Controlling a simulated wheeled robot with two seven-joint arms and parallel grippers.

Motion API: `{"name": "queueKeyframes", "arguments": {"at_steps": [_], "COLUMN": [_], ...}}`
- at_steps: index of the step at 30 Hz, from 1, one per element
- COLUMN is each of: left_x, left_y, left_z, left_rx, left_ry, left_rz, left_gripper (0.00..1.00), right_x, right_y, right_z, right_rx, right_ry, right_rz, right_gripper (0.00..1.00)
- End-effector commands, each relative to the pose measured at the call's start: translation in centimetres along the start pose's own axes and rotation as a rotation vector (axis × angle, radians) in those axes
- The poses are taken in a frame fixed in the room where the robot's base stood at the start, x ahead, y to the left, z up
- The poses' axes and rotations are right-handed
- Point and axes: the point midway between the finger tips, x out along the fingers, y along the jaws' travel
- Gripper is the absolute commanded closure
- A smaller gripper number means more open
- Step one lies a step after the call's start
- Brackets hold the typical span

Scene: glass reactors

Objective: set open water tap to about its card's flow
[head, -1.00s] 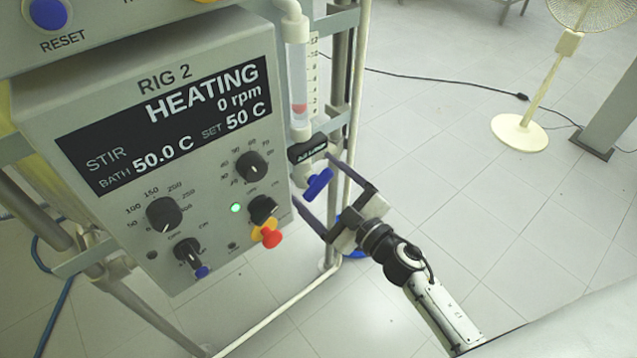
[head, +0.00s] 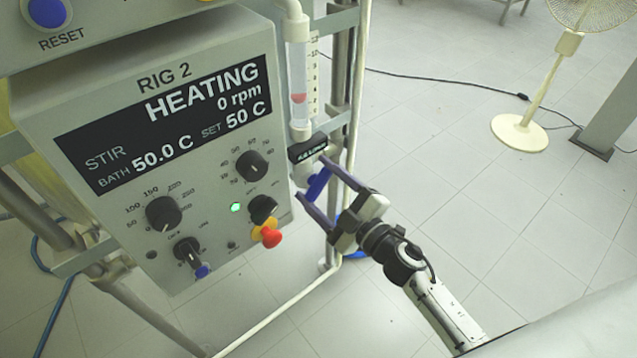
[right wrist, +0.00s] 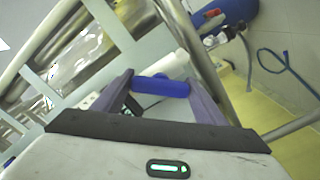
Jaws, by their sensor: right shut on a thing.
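The blue tap handle (head: 319,184) sits below the clear flow tube (head: 298,65) on the right side of the rig. My right gripper (head: 312,180) is shut on the handle, one finger at each side of it. In the right wrist view the blue handle (right wrist: 161,86) lies across between the two purple fingers. A red float (head: 299,98) sits in the lower part of the tube, beside a printed scale. A small black card (head: 308,149) with white print is at the tube's foot; its print is too small to read surely. My left gripper is not in view.
The RIG 2 control box (head: 150,150) stands close left of the gripper, with knobs and a red knob (head: 270,238) near the lower finger. Metal frame posts stand behind the tap. The floor to the right is open, with a fan (head: 519,133) farther off.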

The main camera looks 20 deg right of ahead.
Motion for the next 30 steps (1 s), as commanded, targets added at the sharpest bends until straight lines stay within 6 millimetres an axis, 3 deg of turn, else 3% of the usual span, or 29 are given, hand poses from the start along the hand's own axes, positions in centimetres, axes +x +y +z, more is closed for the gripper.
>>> {"name": "queueKeyframes", "arguments": {"at_steps": [1, 2, 5, 17, 30], "left_x": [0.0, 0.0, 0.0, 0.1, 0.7], "left_y": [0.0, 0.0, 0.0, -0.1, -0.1], "left_z": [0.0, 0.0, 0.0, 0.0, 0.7], "left_rx": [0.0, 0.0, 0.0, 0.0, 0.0], "left_ry": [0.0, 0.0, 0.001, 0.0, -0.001], "left_rz": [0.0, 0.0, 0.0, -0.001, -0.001], "left_gripper": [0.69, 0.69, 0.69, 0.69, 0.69], "right_x": [0.0, 0.0, 0.0, -0.8, -8.7], "right_y": [0.0, 0.0, 0.0, -0.1, -0.2], "right_z": [0.0, 0.0, 0.0, 0.1, 0.1], "right_rx": [0.0, 0.0, 0.0, 0.001, 0.001], "right_ry": [0.0, 0.0, 0.0, -0.001, -0.002], "right_rz": [-0.001, -0.001, -0.001, -0.002, -0.002], "right_gripper": [0.57, 0.33, 0.16, 0.16, 0.16]}}
